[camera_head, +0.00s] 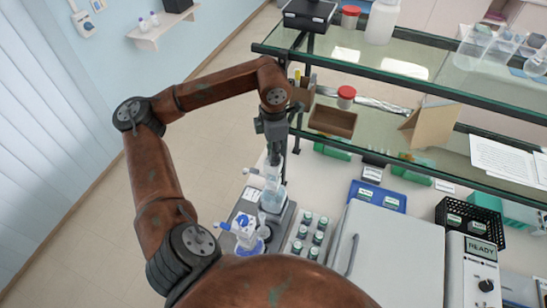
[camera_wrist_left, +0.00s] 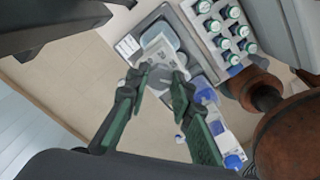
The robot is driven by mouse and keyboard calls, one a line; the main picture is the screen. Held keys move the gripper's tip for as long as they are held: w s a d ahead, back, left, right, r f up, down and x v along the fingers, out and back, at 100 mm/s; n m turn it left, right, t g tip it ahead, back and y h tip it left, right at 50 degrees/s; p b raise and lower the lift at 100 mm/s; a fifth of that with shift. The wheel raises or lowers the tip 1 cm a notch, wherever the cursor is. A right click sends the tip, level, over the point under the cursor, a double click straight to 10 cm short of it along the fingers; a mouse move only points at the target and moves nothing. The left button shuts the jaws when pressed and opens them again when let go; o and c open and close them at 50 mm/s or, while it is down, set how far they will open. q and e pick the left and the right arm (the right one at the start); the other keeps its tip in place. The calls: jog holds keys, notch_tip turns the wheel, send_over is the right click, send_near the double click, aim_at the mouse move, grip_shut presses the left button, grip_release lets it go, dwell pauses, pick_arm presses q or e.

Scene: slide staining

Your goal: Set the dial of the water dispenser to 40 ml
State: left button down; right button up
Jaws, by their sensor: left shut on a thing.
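A dispenser with a white and blue top (camera_head: 246,230) stands near the front left of the bench, beside a grey device. Its blue parts also show in the left wrist view (camera_wrist_left: 203,92), partly behind a finger. I cannot read a dial or its setting. My left gripper (camera_head: 272,160) points down above the grey device, behind the dispenser in the head view. In the left wrist view its green-padded fingers (camera_wrist_left: 161,82) are shut on a clear, pale vessel (camera_wrist_left: 160,58) with markings. The vessel's lower part (camera_head: 272,199) shows below the gripper. My right gripper is not in view.
A rack of several capped bottles (camera_head: 306,236) stands right of the grey device (camera_head: 275,232). A large white machine (camera_head: 395,250) and a control panel reading READY (camera_head: 481,247) are farther right. Glass shelves (camera_head: 395,75) overhang the back. Open floor lies to the left.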

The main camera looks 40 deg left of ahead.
pick_arm(q)
jog(key=shift+n+b, duration=0.4)
jog(key=shift+n, duration=0.4)
jog(key=c, duration=1.7)
grip_release()
notch_tip(320, 180, up, 12)
jog(key=shift+r, duration=0.1)
